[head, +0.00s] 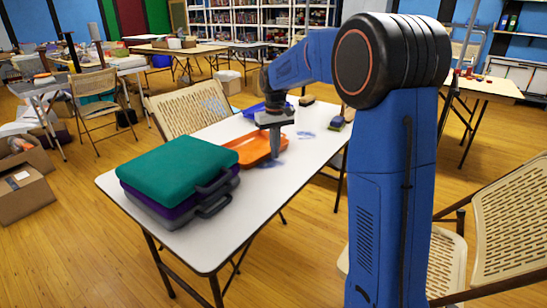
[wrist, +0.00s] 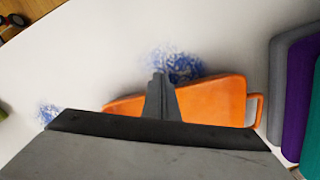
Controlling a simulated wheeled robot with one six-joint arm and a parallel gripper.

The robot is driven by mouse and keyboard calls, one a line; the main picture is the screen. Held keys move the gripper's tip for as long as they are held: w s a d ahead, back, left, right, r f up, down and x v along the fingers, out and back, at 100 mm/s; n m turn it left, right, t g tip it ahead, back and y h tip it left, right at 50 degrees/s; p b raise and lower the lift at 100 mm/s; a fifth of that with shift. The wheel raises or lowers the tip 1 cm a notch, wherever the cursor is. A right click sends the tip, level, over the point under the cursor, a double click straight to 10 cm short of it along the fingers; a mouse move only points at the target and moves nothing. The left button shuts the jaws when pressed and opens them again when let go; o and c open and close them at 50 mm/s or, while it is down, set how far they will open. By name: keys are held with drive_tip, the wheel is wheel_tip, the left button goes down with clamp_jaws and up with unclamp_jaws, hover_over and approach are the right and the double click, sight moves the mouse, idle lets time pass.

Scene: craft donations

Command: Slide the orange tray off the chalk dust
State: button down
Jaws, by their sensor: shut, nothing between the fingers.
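The orange tray (head: 250,147) lies flat on the white table behind the case stack; in the wrist view, the tray (wrist: 215,100) has a loop handle on its right end. Blue chalk dust (wrist: 172,65) lies along the tray's upper edge in that view and shows as a smudge in the head view (head: 271,163); whether it continues under the tray is hidden. My gripper (head: 274,154) points down at the tray's edge, shut and empty. In the wrist view, the fingertips (wrist: 160,77) overlap the tray edge beside the dust; contact is unclear. My gripper hides part of the tray.
A second blue smudge (head: 306,134) lies to the right; the wrist view also shows it (wrist: 47,113). Stacked teal, purple and grey cases (head: 178,170) stand left of the tray. Bare table (head: 225,235) lies in front.

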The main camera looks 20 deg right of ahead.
drive_tip(key=shift+w+a, duration=1.4)
drive_tip(key=shift+w, duration=0.7)
drive_tip(key=shift+w+a, duration=1.4)
drive_tip(key=shift+w, duration=0.75)
drive_tip(key=shift+w+a, duration=1.4)
drive_tip(key=shift+w, duration=0.7)
wheel_tip(320, 180, up, 8)
drive_tip(key=s+d, duration=0.1)
drive_tip(key=shift+s, duration=0.4)
drive_tip(key=s+d+r+t, duration=0.1)
drive_tip(key=s+d+r, duration=0.1)
drive_tip(key=s, duration=1.2)
drive_tip(key=s+d+r+t, duration=0.1)
drive_tip(key=s+r, duration=0.1)
drive_tip(key=s, duration=1.2)
drive_tip(key=s+d+f+t, duration=0.1)
drive_tip(key=s+f, duration=0.5)
drive_tip(key=s, duration=0.6)
drive_tip(key=s+f+t, duration=0.1)
drive_tip(key=s+f, duration=0.5)
drive_tip(key=s, duration=0.6)
drive_tip(key=shift+s+d+f+m+t, duration=0.15)
drive_tip(key=shift+d+f+m+t, duration=0.1)
drive_tip(key=shift+d+m+t, duration=0.15)
